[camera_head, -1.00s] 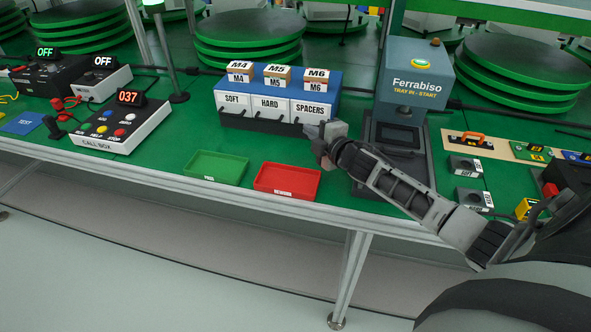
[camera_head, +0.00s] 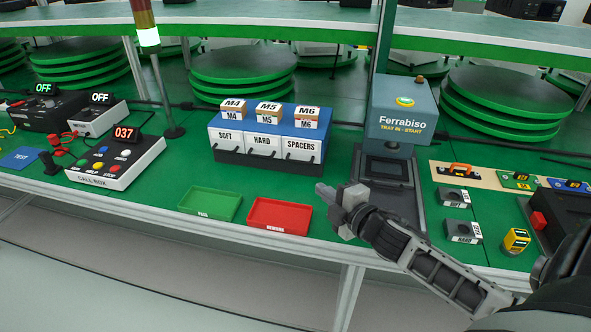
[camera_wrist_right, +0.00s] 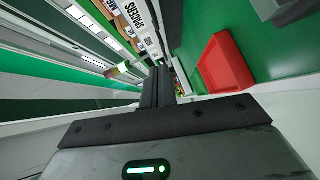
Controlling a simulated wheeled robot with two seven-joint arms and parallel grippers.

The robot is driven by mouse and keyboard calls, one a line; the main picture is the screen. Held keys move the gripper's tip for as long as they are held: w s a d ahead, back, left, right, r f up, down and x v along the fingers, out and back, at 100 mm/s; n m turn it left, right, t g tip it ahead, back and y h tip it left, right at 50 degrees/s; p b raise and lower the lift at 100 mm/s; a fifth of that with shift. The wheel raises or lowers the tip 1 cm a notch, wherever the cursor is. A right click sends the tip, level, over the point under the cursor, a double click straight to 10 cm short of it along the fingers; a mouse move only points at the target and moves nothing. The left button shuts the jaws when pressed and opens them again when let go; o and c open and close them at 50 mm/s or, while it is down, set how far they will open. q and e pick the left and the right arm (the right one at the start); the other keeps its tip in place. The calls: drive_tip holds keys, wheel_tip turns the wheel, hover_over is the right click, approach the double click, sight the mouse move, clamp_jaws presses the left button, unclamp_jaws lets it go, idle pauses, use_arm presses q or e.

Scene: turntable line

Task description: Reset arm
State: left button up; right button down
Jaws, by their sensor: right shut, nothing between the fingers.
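My right gripper (camera_head: 325,193) is shut and empty. In the head view it hangs over the front part of the green bench, between the red tray (camera_head: 279,216) and the Ferrabiso machine (camera_head: 399,112). Its arm comes in from the lower right. In the right wrist view the dark closed fingers (camera_wrist_right: 158,88) point away from the camera, and the red tray (camera_wrist_right: 224,64) lies to their right. My left gripper is not in view.
A drawer unit (camera_head: 262,140) marked soft, hard and spacers stands behind the trays. A green tray (camera_head: 209,203) is left of the red one. A call box (camera_head: 115,160) stands further left. Small blocks (camera_head: 461,231) and a yellow item (camera_head: 516,241) lie at right.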

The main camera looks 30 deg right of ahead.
drive_tip(key=s+a+f+m+g+y, duration=0.1)
drive_tip(key=s+a+f+m+g, duration=0.1)
drive_tip(key=s+a+f+m, duration=0.2)
drive_tip(key=s+a+f+m+g+y, duration=0.1)
drive_tip(key=s+a+f+m+g, duration=0.1)
drive_tip(key=s+a+f+m, duration=0.2)
drive_tip(key=s+a+f+m+g, duration=0.2)
drive_tip(key=s+a+f+m, duration=0.2)
drive_tip(key=s+a, duration=0.5)
drive_tip(key=a+m, duration=0.1)
drive_tip(key=a, duration=0.3)
drive_tip(key=shift+a+f+m+y, duration=0.15)
drive_tip(key=shift+a+m+y, duration=0.15)
drive_tip(key=shift+m+y, duration=0.1)
